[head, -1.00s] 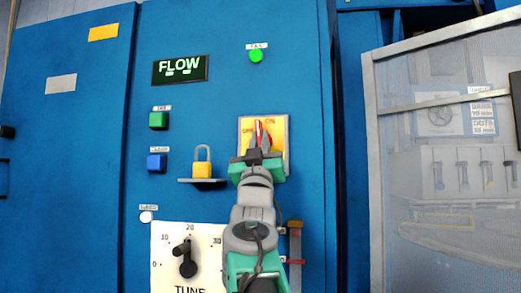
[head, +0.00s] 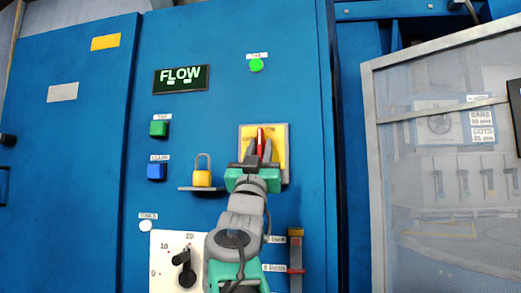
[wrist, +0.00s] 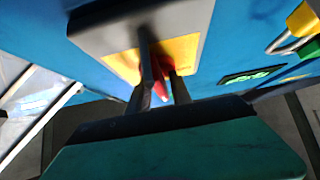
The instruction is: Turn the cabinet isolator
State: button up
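The cabinet isolator has a yellow plate (head: 277,152) on a grey backing, with a red handle (head: 260,141) standing about upright between the words at its upper left and right. The upper right word reads ON. My gripper (head: 259,152) is at the isolator, with one dark finger on each side of the handle. In the wrist view the red handle (wrist: 163,68) shows between the two fingers, and the yellow plate (wrist: 187,52) lies behind. The fingers stand apart and look open around the handle. Whether either finger touches it is hard to tell.
A yellow padlock (head: 202,177) sits on a small shelf left of my gripper. A FLOW display (head: 181,78), green button (head: 159,128), blue button (head: 157,172) and TUNE dial (head: 184,266) are on the blue cabinet. A mesh-panelled frame (head: 372,170) stands at right.

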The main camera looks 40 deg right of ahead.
jog(key=shift+o, duration=0.6)
jog(key=shift+f, duration=0.15)
jog(key=b+v, duration=0.1)
jog(key=v, duration=0.6)
jog(key=shift+s+a+f, duration=0.15)
jog(key=shift+a+f, duration=0.05)
jog(key=shift+a, duration=0.05)
